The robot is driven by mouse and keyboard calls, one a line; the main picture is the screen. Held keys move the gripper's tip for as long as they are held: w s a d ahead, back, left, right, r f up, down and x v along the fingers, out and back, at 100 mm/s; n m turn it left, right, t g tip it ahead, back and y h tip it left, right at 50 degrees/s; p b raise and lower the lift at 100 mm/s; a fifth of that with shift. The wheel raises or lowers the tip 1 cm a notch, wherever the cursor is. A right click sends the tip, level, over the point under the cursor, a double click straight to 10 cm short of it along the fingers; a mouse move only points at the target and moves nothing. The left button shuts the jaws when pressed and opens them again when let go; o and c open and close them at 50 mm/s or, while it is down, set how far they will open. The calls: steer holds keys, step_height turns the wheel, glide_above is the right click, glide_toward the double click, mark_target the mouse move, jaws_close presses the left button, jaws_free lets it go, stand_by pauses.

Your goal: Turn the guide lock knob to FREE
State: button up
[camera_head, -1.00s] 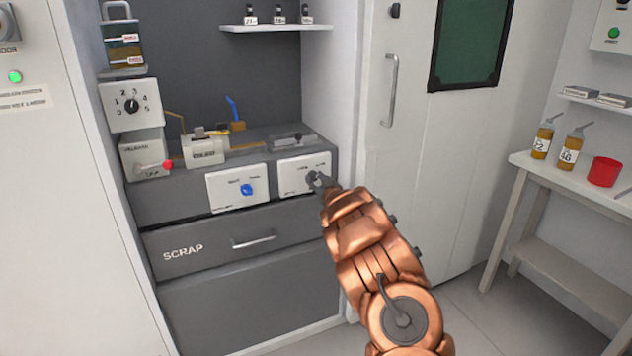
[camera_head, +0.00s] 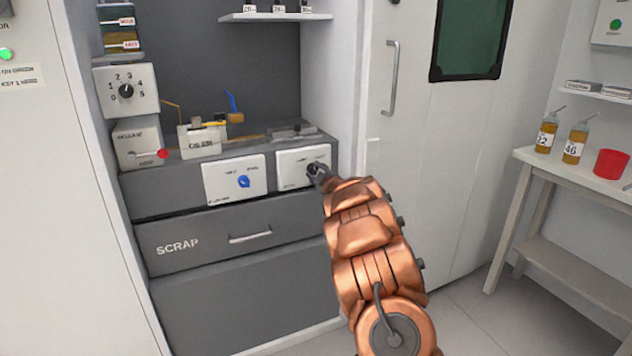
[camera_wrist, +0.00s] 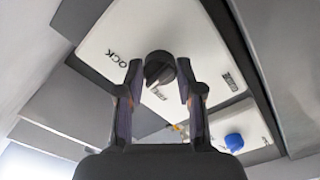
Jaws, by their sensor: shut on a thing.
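The guide lock knob is a small black round knob (camera_wrist: 158,66) on a white panel (camera_head: 291,180) at the right of the grey workstation. In the wrist view the panel carries a label whose visible letters read "OCK". Another label sits just below the knob, and a third lies to the right; both are too small to read surely. A pale mark on the knob points roughly down in that view. My gripper (camera_wrist: 160,82) is shut on the knob, one finger on each side. In the head view my gripper (camera_head: 318,171) largely covers the knob.
A panel with a blue knob (camera_head: 243,181) is just left; the knob also shows in the wrist view (camera_wrist: 234,142). A SCRAP drawer (camera_head: 190,251) is below. A red-tipped lever (camera_head: 162,154) and numbered dial (camera_head: 126,91) are further left. A door is right.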

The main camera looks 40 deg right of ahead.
steer(key=n+b, duration=0.3)
steer(key=shift+f+n, duration=0.15)
steer(key=shift+n, duration=0.25)
steer(key=shift+n+b, duration=1.8)
steer(key=shift+n, duration=0.1)
steer(key=o, duration=1.2)
steer(key=shift+r, duration=0.2)
steer(key=shift+c, duration=0.2)
steer(key=v, duration=1.2)
